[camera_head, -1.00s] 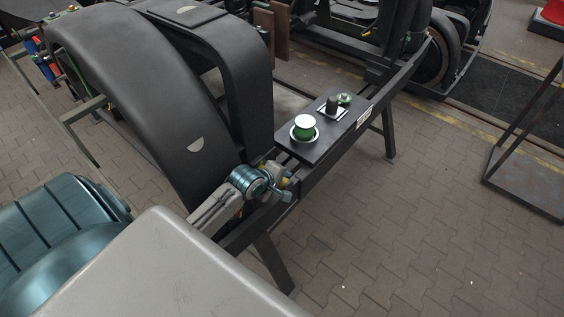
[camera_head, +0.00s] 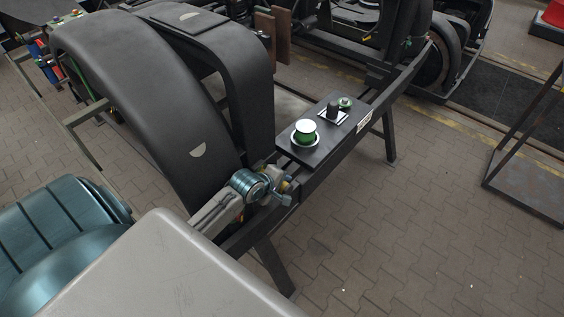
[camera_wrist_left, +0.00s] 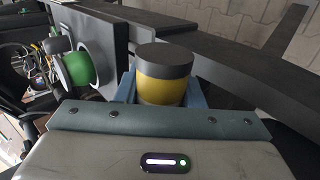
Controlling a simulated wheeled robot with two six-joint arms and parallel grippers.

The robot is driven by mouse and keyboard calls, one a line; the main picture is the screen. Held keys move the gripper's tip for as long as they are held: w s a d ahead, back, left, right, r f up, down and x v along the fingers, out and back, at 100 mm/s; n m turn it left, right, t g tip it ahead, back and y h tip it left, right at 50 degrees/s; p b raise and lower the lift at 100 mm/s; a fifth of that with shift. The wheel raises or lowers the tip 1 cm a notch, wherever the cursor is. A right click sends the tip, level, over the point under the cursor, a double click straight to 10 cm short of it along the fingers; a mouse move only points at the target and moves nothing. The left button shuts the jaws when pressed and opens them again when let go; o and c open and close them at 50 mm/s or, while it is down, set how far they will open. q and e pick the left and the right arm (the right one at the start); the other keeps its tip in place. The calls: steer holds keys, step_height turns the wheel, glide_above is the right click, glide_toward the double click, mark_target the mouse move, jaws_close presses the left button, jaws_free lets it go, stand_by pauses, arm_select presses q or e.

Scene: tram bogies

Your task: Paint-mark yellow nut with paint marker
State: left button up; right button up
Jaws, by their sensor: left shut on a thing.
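My left gripper (camera_head: 285,187) is beside the near end of a dark board on the beam, low in the middle of the head view. In the left wrist view its blue fingers are shut on a short yellow cylinder with a dark grey top, which looks like the paint marker (camera_wrist_left: 163,88). Only a bit of yellow shows between the fingers in the head view. I cannot make out a separate yellow nut in either view. My right gripper is not in view.
The dark board (camera_head: 318,152) carries a green-and-white round part (camera_head: 305,132), a dark grey cylinder (camera_head: 333,107) and a small green part (camera_head: 345,102). The large curved black bogie cover (camera_head: 135,90) stands left of the gripper. Paved floor (camera_head: 400,235) lies open to the right.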

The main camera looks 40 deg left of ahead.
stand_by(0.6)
arm_select(q)
steer(key=shift+d+r+p, duration=0.1)
steer(key=shift+d+p, duration=0.4)
steer(key=shift+s+d+p, duration=0.1)
steer(key=shift+d+p, duration=0.3)
steer(key=shift+d, duration=0.3)
steer(key=d+p, duration=0.1)
steer(key=d, duration=0.2)
steer(key=shift+s+d+p, duration=0.15)
steer(key=shift+d+p, duration=0.1)
steer(key=shift+p, duration=0.1)
